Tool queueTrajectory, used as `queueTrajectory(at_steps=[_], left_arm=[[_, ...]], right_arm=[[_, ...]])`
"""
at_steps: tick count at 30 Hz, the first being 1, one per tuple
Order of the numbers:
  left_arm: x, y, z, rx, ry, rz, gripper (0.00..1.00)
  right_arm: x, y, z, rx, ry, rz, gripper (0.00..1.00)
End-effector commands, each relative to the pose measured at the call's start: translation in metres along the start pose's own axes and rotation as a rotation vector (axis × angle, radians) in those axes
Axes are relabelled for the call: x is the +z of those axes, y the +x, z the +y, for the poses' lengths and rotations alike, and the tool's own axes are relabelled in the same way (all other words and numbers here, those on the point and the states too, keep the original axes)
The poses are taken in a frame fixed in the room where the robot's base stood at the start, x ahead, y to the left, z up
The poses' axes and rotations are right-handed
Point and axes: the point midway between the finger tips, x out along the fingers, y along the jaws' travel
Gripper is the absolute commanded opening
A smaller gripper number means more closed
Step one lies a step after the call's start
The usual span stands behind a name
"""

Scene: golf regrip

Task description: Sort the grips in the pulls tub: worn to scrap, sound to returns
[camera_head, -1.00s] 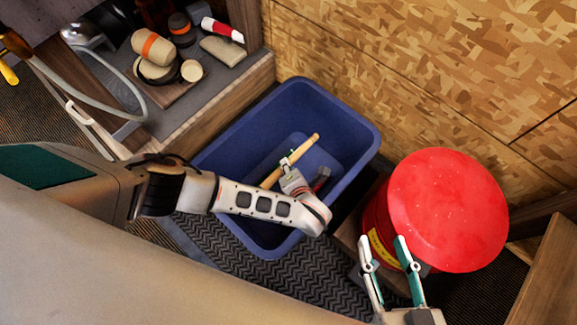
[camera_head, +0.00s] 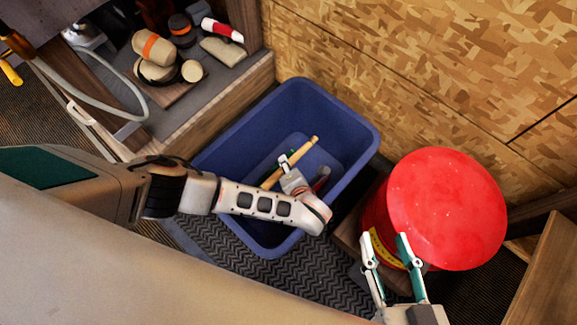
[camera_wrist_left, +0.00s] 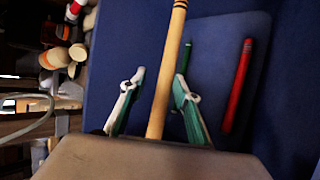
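A blue tub (camera_head: 345,125) stands on the floor in the middle of the head view. In it lie a long tan grip with dark bands near one end (camera_head: 312,143), a red grip (camera_wrist_left: 237,85) and a green grip (camera_wrist_left: 187,58). My left gripper (camera_head: 286,161) reaches down into the tub. In the left wrist view its fingers (camera_wrist_left: 160,75) are apart, one on each side of the tan grip, with gaps beside it. The red and green grips lie to the right there. My right gripper (camera_head: 385,240) is open and empty in front of the red drum.
A red round-topped drum (camera_head: 447,205) stands right of the tub. A grey-topped bench (camera_head: 215,80) with rollers, a red-and-white tube (camera_head: 222,29) and pads is at upper left. A chipboard wall (camera_head: 430,60) closes off the back. A ridged mat (camera_head: 265,270) lies in front.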

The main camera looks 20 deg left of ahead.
Motion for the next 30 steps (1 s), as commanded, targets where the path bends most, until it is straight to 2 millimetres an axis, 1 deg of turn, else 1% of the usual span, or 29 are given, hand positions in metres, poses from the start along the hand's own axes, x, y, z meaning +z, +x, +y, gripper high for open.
queueTrajectory(at_steps=[11,14,24,27,30], left_arm=[[0.000,-0.002,-0.001,-0.001,0.000,0.000,0.38],[-0.001,-0.010,-0.002,-0.003,0.000,0.000,0.38],[-0.001,-0.061,-0.002,-0.003,0.000,0.000,0.38],[-0.001,-0.070,-0.001,-0.002,0.000,0.000,0.38],[0.000,-0.075,0.000,0.000,0.000,0.000,0.38]], right_arm=[[0.002,-0.001,-0.002,-0.004,0.001,-0.004,0.40],[0.001,-0.001,-0.002,-0.003,0.001,-0.003,0.40],[0.000,0.000,-0.001,-0.002,0.001,-0.001,0.40],[0.000,0.000,-0.001,-0.002,0.001,0.000,0.40],[0.000,0.000,-0.001,-0.002,0.000,0.000,0.40]])
